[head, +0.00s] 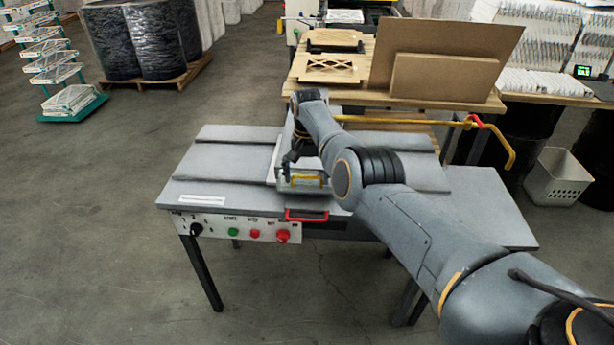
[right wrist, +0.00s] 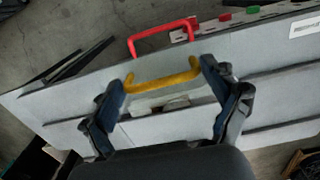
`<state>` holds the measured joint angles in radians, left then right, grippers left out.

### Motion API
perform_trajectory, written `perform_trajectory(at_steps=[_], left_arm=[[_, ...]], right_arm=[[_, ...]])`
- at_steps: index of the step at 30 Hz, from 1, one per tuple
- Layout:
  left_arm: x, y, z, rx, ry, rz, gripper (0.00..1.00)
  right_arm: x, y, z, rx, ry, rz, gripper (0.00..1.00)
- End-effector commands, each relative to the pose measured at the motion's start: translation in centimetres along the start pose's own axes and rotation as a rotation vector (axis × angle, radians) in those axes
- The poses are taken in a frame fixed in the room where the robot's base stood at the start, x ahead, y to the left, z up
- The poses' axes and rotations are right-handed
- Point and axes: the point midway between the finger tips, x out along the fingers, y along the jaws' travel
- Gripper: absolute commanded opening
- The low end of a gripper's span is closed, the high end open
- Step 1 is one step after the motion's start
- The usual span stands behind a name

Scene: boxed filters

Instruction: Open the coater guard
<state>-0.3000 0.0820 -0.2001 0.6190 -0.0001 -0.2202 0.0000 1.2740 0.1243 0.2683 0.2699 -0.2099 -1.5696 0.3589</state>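The coater (head: 230,160) is a grey table-like machine with a control panel on its front edge. A raised light-grey cover in its middle, which looks like the guard, bears a yellow handle (head: 306,181). The yellow handle also shows in the right wrist view (right wrist: 162,80). A red handle (head: 306,215) sits at the front edge, below the yellow one. My right gripper (head: 291,160) is over the cover. In the right wrist view its fingers (right wrist: 170,90) are spread wide, with the yellow handle lying between them. I cannot tell whether they touch it. My left gripper is not in view.
The control panel (head: 235,228) has a knob and green and red buttons. A wooden table (head: 440,101) with brown boards (head: 443,80) stands behind the coater. A yellow bar (head: 400,121) runs behind my right arm. A white basket (head: 557,178) stands at right.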

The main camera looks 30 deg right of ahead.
Motion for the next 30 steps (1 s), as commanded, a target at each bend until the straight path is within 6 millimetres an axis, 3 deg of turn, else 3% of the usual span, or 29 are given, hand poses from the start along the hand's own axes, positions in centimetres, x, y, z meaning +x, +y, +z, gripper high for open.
perform_trajectory(at_steps=[14, 30], left_arm=[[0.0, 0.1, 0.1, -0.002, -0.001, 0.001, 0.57], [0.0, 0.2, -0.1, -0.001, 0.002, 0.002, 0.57]], right_arm=[[-0.9, -0.1, -0.1, 0.000, 0.004, -0.001, 0.95], [-10.8, 0.0, -0.1, 0.000, 0.001, 0.000, 0.95]])
